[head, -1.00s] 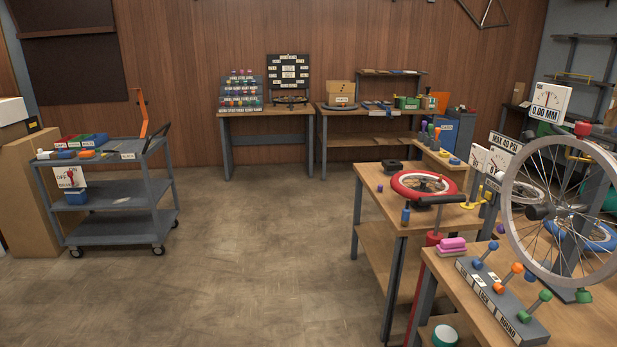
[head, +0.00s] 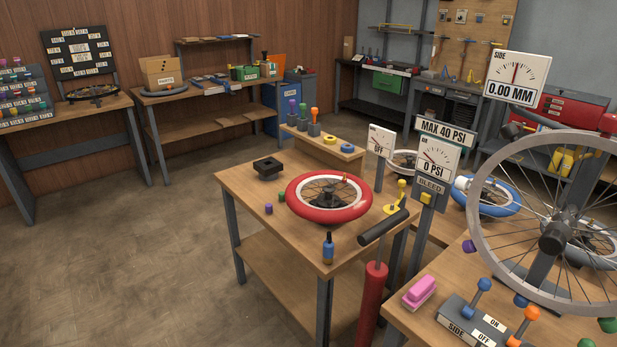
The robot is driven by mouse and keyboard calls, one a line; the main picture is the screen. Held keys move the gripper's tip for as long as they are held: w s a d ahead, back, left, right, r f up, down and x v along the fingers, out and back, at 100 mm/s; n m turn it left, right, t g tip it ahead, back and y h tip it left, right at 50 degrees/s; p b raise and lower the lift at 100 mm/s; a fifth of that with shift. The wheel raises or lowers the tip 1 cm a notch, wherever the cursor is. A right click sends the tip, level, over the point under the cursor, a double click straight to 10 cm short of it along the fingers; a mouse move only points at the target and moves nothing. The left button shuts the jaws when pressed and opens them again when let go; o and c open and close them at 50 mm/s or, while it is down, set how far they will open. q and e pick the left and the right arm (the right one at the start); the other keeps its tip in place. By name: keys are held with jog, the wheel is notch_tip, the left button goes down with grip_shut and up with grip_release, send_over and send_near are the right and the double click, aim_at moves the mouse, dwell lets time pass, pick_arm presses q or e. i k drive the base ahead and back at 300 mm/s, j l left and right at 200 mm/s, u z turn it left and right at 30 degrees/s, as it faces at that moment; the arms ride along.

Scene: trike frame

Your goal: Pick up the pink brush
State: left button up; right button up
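The pink brush (head: 419,292) is a small pink block with a paler pink lower part. It lies near the left edge of the front-right wooden bench (head: 410,325), beside the grey block with blue and orange knobs (head: 475,322). Nothing covers it in the head view. Neither of my grippers is in view.
A large spoked wheel (head: 475,222) stands over the same bench. A red pump (head: 372,300) with a black handle stands left of it. A second bench (head: 240,185) carries a red-tyred wheel (head: 300,207) and a blue bottle (head: 328,250). Floor (head: 130,270) at left is clear.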

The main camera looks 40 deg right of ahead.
aim_at(422, 291)
jog(key=i+z, duration=0.95)
jog(key=i+j+z, duration=0.25)
jog(key=z, duration=0.2)
jog(key=i+j+z, duration=0.1)
jog(key=i+z, duration=0.3)
jog(key=i+j+z, duration=0.15)
jog(key=z, duration=1.8)
jog(key=j, duration=0.2)
jog(key=k, duration=0.05)
